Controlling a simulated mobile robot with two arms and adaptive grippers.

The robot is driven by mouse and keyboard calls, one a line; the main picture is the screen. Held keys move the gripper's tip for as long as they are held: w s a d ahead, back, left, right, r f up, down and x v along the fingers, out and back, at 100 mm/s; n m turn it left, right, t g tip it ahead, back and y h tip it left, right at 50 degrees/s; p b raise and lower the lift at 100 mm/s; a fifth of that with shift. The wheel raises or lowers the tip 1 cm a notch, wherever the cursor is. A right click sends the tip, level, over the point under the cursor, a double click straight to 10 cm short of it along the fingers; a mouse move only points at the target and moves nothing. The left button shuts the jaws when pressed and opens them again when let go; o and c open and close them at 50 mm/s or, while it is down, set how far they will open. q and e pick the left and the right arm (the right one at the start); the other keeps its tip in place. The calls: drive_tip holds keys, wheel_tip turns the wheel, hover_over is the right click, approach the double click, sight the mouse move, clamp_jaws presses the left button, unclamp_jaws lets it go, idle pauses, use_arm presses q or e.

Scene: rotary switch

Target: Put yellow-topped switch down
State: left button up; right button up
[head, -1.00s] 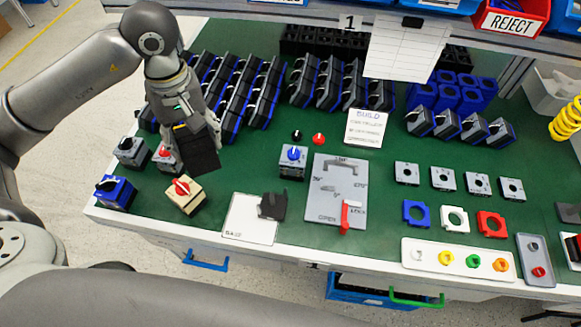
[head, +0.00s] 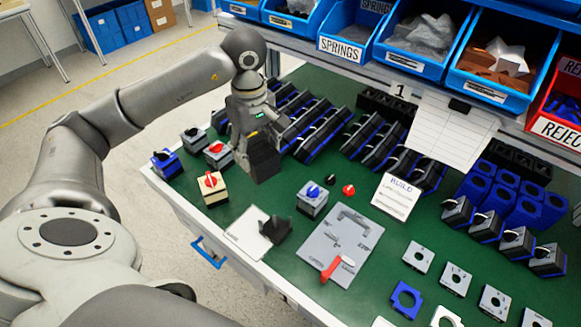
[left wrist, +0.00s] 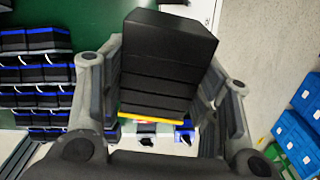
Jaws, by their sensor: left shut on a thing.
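My left gripper (head: 254,132) points down over the back left of the green table. It is shut on the yellow-topped switch (head: 264,160), whose black body hangs below the fingers. In the left wrist view, the black switch body (left wrist: 165,60) sits between the two fingers, with a yellow strip along its lower edge. Whether its bottom touches the table cannot be told. My right gripper is not in view.
Left of the held switch stand a red-knobbed grey switch (head: 217,154), a cream switch (head: 213,189) and a blue switch (head: 166,163). A blue-knobbed switch (head: 311,201) is to the right. Rows of black switches (head: 316,130) stand behind. Green table shows between them.

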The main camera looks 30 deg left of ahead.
use_arm(q)
drive_tip(key=w+d+f+p, duration=0.2)
drive_tip(key=w+f+p, duration=0.1)
drive_tip(key=w+f, duration=0.6)
drive_tip(key=shift+d+f, duration=0.3)
drive_tip(key=shift+f, duration=1.2)
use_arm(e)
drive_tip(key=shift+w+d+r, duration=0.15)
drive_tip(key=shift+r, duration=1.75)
use_arm(q)
drive_tip(key=o, duration=1.3)
drive_tip(key=shift+s, duration=0.1)
drive_tip(key=shift+r, duration=0.1)
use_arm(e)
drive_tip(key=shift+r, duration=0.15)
use_arm(q)
wheel_tip(320, 180, up, 13)
drive_tip(key=b, duration=0.2)
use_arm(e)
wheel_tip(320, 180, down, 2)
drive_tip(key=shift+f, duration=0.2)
